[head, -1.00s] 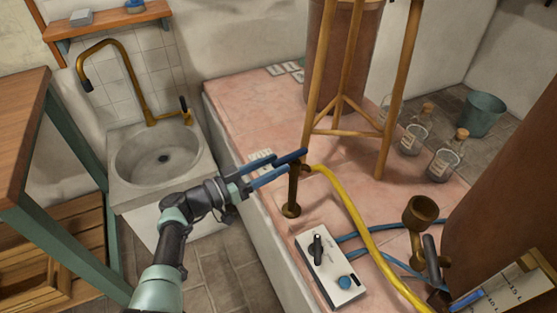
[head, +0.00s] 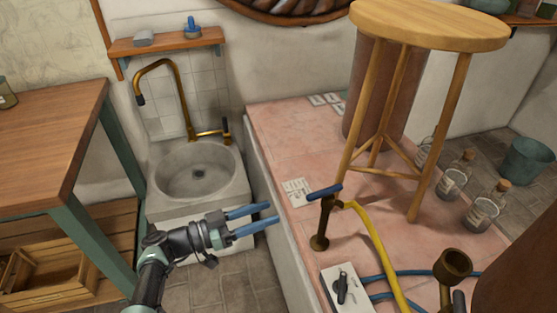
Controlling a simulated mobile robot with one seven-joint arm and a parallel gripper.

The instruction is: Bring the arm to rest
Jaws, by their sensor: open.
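My gripper (head: 262,216) is in the head view, left of the pink tiled platform's edge. Its two blue fingers are apart with nothing between them, and they point right. A brass tap (head: 322,228) with a blue lever handle (head: 325,192) stands on the platform just right of the fingertips. A clear gap shows between the fingertips and the tap. My arm comes up from the bottom left of the picture.
A stone sink (head: 200,178) with a brass faucet (head: 178,85) is behind my gripper. A wooden table (head: 45,135) stands at left. On the pink platform (head: 290,125) are a wooden stool (head: 430,28), a yellow hose (head: 375,240) and a white control box (head: 338,275). Glass bottles (head: 482,210) stand at right.

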